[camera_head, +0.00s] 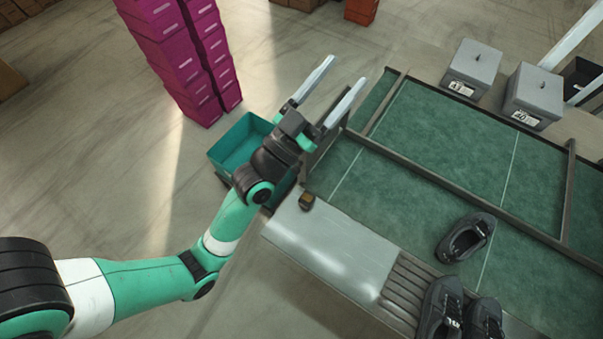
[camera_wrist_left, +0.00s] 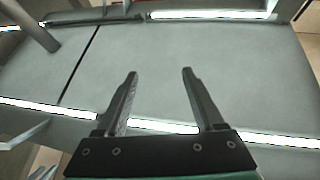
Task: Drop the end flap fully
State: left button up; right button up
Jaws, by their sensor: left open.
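My left gripper (camera_head: 346,71) is open and empty in the head view, its two pale fingers pointing up and to the right past the left end of the green-topped line (camera_head: 450,140). A narrow dark panel (camera_head: 322,152) at that end, beside the gripper's base, may be the end flap; its angle is partly hidden by my arm. In the left wrist view, the open fingers (camera_wrist_left: 160,71) point over a broad grey surface (camera_wrist_left: 230,60) with a dark seam and bright strips. I cannot tell whether they touch it. My right gripper is not in view.
A teal bin (camera_head: 232,150) stands on the floor behind my forearm. Magenta boxes (camera_head: 185,60) are stacked behind it. A small yellow-black device (camera_head: 307,201) lies on the metal ledge (camera_head: 330,240).

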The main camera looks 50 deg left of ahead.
pick_arm(q)
jog(key=s+a+f+n+g+y+b, duration=0.1)
jog(key=a+f+b, duration=0.15)
jog(key=f, duration=0.65)
jog(key=s+a+f+g+b, duration=0.1)
jog(key=s+f+b, duration=0.15)
jog(key=f, duration=0.65)
jog(key=a+f+n+g+y+b, duration=0.1)
jog(key=f+g+b, duration=0.15)
jog(key=f, duration=0.55)
jog(key=n+g+y+b, duration=0.2)
jog(key=b, duration=0.5)
send_near(301, 162)
jog(key=x, duration=0.6)
jog(key=f+x, duration=0.1)
jog(key=x, duration=0.3)
jog(key=shift+w, duration=0.1)
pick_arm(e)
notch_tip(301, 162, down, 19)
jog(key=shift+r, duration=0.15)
pick_arm(q)
jog(key=shift+c, duration=0.2)
jog(key=shift+h, duration=0.4)
grip_shut()
